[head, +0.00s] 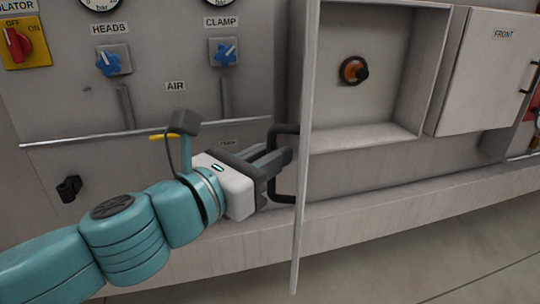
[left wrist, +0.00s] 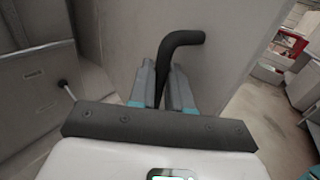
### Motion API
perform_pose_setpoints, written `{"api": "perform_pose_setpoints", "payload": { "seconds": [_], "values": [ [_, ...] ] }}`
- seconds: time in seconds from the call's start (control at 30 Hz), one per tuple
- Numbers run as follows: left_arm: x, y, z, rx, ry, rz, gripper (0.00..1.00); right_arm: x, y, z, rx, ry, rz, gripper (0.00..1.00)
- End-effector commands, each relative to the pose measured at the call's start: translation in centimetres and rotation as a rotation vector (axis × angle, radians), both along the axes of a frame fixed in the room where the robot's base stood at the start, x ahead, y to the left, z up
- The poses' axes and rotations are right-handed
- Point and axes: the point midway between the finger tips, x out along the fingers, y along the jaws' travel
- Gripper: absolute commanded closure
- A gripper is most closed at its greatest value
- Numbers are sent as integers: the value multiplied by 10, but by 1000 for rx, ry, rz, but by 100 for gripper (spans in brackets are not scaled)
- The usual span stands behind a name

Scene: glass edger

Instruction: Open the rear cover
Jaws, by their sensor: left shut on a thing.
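The rear cover (head: 300,235) is a pale panel standing swung out from the machine front, seen almost edge-on in the head view. Its black bar handle (head: 284,129) is on the left face. My left gripper (head: 284,158) is shut on this handle, coming from the left. In the left wrist view the handle (left wrist: 184,38) rises between the two fingers (left wrist: 163,88), with the pale face of the cover (left wrist: 240,35) behind it. The compartment (head: 375,134) right of the cover is open to view and holds an orange and black knob (head: 353,70). My right gripper is in neither view.
The front cover (head: 490,85), labelled FRONT, is at the right with its own handle (head: 530,77). Blue HEADS (head: 113,61) and CLAMP (head: 223,53) knobs and a red isolator switch (head: 17,43) are on the panel at left. A ledge (head: 420,190) runs below; the floor in front is clear.

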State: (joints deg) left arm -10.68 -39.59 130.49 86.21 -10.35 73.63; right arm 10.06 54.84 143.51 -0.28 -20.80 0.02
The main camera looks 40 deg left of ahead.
Motion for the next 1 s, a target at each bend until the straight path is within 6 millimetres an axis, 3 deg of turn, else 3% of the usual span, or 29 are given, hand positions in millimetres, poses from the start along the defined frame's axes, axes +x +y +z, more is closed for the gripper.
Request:
{"api": "perform_pose_setpoints", "payload": {
  "seconds": [0.6, 0.63, 0.67, 1.0],
  "values": [
    [3, 1, 3, -3, -5, 11, 100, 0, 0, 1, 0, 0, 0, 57],
    [3, 1, 3, -3, -5, 11, 75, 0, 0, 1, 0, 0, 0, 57],
    [3, 1, 3, -3, -5, 11, 66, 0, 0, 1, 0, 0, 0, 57],
    [2, 1, 1, -1, -2, 5, 65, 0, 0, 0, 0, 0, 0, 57]
  ]
}}
